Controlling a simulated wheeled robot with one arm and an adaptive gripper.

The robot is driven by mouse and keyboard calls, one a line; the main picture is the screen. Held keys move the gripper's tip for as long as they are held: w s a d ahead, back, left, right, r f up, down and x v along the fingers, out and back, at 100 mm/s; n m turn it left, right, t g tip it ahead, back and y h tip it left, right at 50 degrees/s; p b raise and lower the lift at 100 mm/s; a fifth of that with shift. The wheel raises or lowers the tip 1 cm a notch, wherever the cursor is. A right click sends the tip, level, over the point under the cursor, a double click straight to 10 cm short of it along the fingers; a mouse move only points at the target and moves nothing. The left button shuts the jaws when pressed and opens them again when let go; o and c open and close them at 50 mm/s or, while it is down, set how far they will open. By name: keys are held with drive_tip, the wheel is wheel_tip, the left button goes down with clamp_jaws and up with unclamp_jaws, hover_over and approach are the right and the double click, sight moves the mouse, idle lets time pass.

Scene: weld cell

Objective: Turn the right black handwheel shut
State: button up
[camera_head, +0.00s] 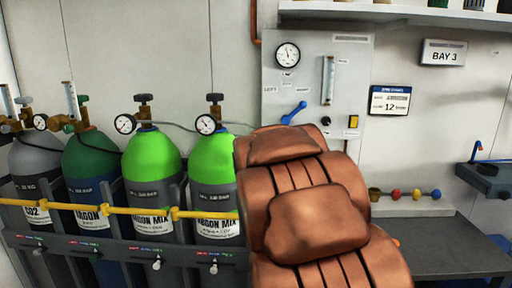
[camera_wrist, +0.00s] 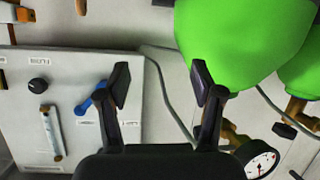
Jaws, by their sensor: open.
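The right black handwheel (camera_head: 214,98) tops the brass valve of the right bright green argon mix cylinder (camera_head: 205,160) in the head view. A second black handwheel (camera_head: 144,98) tops the green cylinder to its left. My gripper (camera_wrist: 160,84) shows in the wrist view, open and empty, its two dark fingers wide apart. Between them are pale wall and a grey hose. A green cylinder (camera_wrist: 235,40) appears large behind the right finger. Brass valve parts (camera_wrist: 232,138) show beside that finger; I cannot make out their handwheel there. The gripper is hidden in the head view.
A pressure gauge (camera_head: 206,124) sits beside the right valve. The wall panel (camera_head: 350,75) carries a blue lever (camera_head: 294,112). A yellow rail (camera_head: 100,208) crosses the cylinders. A dark bench (camera_head: 455,250) stands at right. My brown-covered arm fills the middle.

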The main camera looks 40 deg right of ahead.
drive_tip(key=shift+g, duration=0.7)
drive_tip(key=shift+s+a+f+b, duration=0.1)
drive_tip(key=shift+s+a+f, duration=0.25)
drive_tip(key=shift+s+f, duration=0.25)
drive_tip(key=shift+s+a+f+b, duration=0.15)
drive_tip(key=shift+s+a+f, duration=0.25)
drive_tip(key=shift+f, duration=0.35)
drive_tip(key=shift+s+a+f+b, duration=0.1)
drive_tip(key=shift+s+a+f, duration=0.25)
drive_tip(key=shift+s+f, duration=0.25)
drive_tip(key=shift+w+f, duration=0.1)
